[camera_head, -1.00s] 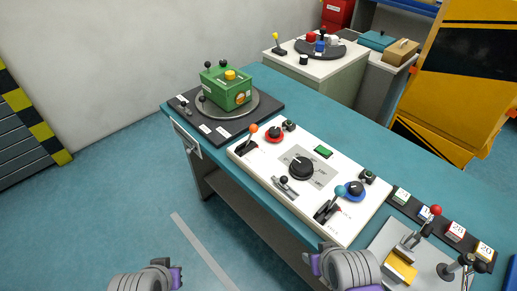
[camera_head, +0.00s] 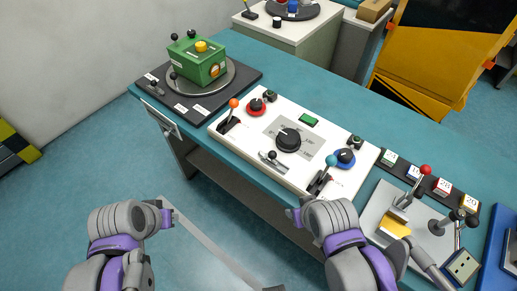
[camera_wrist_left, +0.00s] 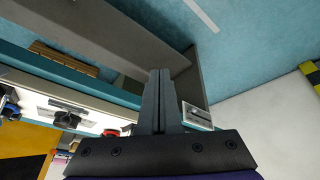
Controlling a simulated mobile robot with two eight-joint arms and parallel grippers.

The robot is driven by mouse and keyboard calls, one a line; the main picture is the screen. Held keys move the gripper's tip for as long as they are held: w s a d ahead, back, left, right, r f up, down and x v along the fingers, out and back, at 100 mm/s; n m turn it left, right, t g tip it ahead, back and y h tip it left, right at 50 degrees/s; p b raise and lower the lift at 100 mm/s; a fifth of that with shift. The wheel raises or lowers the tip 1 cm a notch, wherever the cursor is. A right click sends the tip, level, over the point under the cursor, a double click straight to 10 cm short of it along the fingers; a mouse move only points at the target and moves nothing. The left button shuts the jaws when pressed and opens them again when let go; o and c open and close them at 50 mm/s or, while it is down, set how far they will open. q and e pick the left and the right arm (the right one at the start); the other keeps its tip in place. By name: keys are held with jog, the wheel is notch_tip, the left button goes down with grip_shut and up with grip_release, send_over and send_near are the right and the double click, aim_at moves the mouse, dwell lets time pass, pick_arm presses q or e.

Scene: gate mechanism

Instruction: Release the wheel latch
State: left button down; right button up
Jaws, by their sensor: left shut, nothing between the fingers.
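A white control panel (camera_head: 327,182) lies on the teal bench. A black round wheel knob (camera_head: 288,140) sits at its middle on a grey plate. A small metal latch with a black ball knob (camera_head: 271,156) is in front of the wheel; I cannot tell if it is engaged. My left gripper (camera_head: 163,208) is off the bench's front side, left of and well apart from the panel. In the left wrist view its fingers (camera_wrist_left: 159,100) are together and empty. My right arm is just in front of the panel; its gripper (camera_head: 297,213) is not clear.
On the panel stand an orange-knobbed lever (camera_head: 234,104) and a blue-knobbed lever (camera_head: 329,162). A green box (camera_head: 196,62) stands on a turntable at the bench's far left. A grey plate with a red-knobbed lever (camera_head: 425,170) is at right. The floor before the bench is clear.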

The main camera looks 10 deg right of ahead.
aim_at(273, 157)
pick_arm(q)
jog(key=w+d+r+m+g+h, duration=0.2)
jog(key=w+d+r+m+h, duration=0.1)
jog(key=w+d, duration=0.5)
jog(key=w+d+r+m+g+h+b, duration=0.1)
jog(key=w+d+r+m+g+h, duration=0.1)
jog(key=w+d+m, duration=0.3)
jog(key=w+d+r+h, duration=0.1)
jog(key=w+d, duration=0.2)
jog(key=w, duration=0.2)
jog(key=shift+w+d+g+h, duration=0.15)
jog(key=shift+d+g+h, duration=0.15)
jog(key=x, duration=1)
jog(key=shift+d+b, duration=0.15)
jog(key=shift+b, duration=0.25)
jog(key=shift+s+d+r, duration=0.2)
jog(key=shift+s+d, duration=0.25)
jog(key=shift+s+d+r, duration=0.2)
jog(key=shift+s+d, duration=0.2)
jog(key=shift+d, duration=0.05)
jog(key=shift+s+d+r, duration=0.1)
jog(key=shift+s+d, duration=0.35)
